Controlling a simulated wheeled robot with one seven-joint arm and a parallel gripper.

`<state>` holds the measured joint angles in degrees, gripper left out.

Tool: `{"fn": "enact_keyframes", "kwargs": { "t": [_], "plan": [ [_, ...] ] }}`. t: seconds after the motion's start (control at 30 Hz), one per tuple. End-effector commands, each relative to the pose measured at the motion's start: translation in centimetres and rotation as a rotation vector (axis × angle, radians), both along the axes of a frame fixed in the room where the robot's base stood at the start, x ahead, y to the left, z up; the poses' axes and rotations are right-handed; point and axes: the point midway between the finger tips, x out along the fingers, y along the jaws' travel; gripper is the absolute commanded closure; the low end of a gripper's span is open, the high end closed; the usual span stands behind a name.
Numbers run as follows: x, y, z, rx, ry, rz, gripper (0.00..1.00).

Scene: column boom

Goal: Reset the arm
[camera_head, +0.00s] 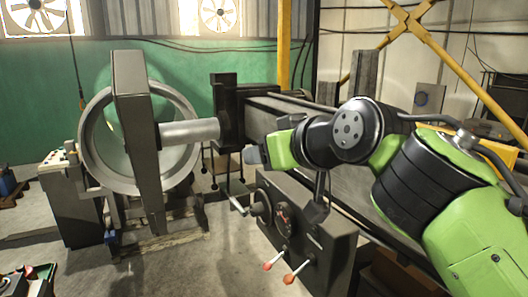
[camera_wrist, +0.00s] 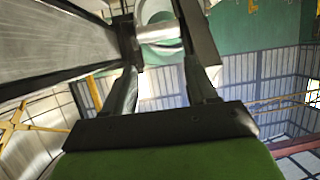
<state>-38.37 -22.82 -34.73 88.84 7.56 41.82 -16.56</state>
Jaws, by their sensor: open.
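My gripper (camera_wrist: 160,72) shows in the wrist view with its two grey fingers spread apart. Nothing is held between them. Behind the fingers, the wrist view shows a pale shaft and part of a round ring, both out of reach of the fingertips as far as I can tell. In the head view, my green and black arm reaches in from the right, bent over the machine. I cannot make out the fingers there.
A large machine with a grey ring (camera_head: 91,150), an upright dark plate (camera_head: 136,130) and a pale shaft (camera_head: 190,132) stands at left and centre. A control box (camera_head: 310,240) with red-knobbed levers (camera_head: 290,277) sits below my arm. Concrete floor (camera_head: 200,265) is open in front.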

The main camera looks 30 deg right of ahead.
Motion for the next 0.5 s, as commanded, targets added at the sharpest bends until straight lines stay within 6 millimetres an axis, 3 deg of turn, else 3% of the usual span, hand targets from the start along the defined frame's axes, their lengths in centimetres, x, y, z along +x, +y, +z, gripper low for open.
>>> {"fn": "enact_keyframes", "kwargs": {
  "t": [0.17, 0.27, 0.37, 0.5],
  "plan": [
    [0.0, 0.0, 0.0, 0.000, 0.000, 0.000, 0.43],
    [-0.9, 0.4, -1.9, 0.009, 0.040, 0.007, 0.43],
    [-4.0, 1.9, -7.5, 0.027, 0.161, 0.022, 0.43],
    [-10.4, 5.0, -17.8, 0.022, 0.384, 0.017, 0.43]
  ]
}}
